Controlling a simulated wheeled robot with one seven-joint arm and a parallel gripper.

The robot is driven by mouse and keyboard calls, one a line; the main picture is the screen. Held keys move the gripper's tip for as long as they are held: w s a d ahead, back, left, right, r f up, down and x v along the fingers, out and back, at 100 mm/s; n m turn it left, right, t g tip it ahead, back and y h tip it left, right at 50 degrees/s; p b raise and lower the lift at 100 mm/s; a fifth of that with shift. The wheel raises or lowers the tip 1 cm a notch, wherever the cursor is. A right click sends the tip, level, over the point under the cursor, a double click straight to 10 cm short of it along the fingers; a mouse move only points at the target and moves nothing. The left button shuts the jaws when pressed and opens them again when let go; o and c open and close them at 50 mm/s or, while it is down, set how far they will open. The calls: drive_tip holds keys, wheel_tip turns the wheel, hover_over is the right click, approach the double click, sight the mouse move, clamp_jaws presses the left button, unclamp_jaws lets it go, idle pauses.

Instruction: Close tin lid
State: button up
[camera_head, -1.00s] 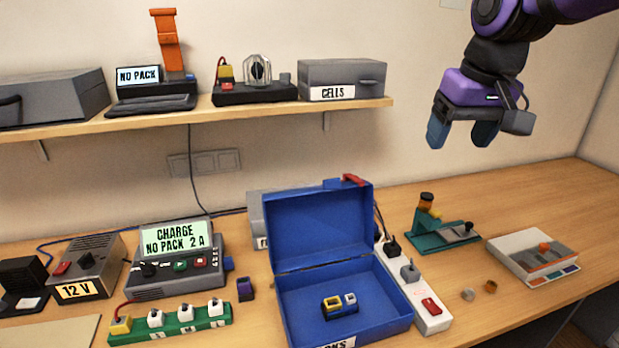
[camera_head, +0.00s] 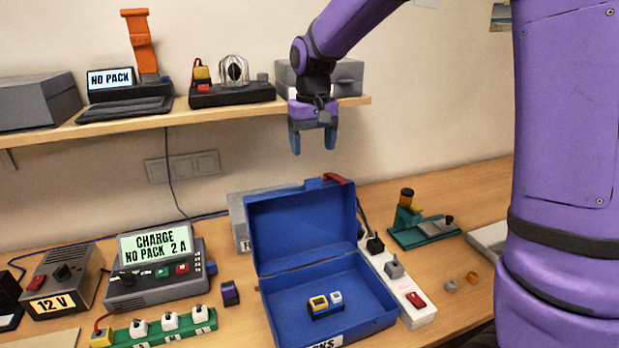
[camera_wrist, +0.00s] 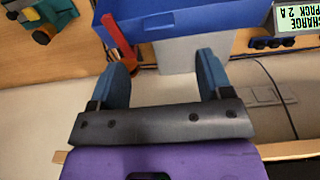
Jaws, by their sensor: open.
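The blue tin (camera_head: 379,313) stands on the bench with its lid (camera_head: 302,227) raised, leaning upright at the back. A red latch or handle (camera_head: 337,179) sits on the lid's top edge. A small yellow, white and blue part (camera_head: 325,304) lies inside the tin. My gripper (camera_head: 313,146) is open and empty, pointing down above and behind the lid's top edge, apart from it. In the wrist view my gripper (camera_wrist: 165,75) has its fingers spread, with the red piece (camera_wrist: 118,40) and the lid's blue edge (camera_wrist: 165,22) beyond them.
A charger (camera_head: 155,275) and a green strip (camera_head: 165,329) stand left of the tin. A white power strip (camera_head: 411,309) stands close on its right, with a teal fixture (camera_head: 422,230) beyond. A grey box (camera_head: 239,220) is behind the lid. The shelf (camera_head: 180,115) runs behind my gripper.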

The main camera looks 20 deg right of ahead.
wheel_tip(320, 180, down, 9)
drive_tip(key=shift+r, duration=0.1)
idle(0.3)
drive_tip(key=shift+d, duration=0.1)
drive_tip(key=c, duration=1.3)
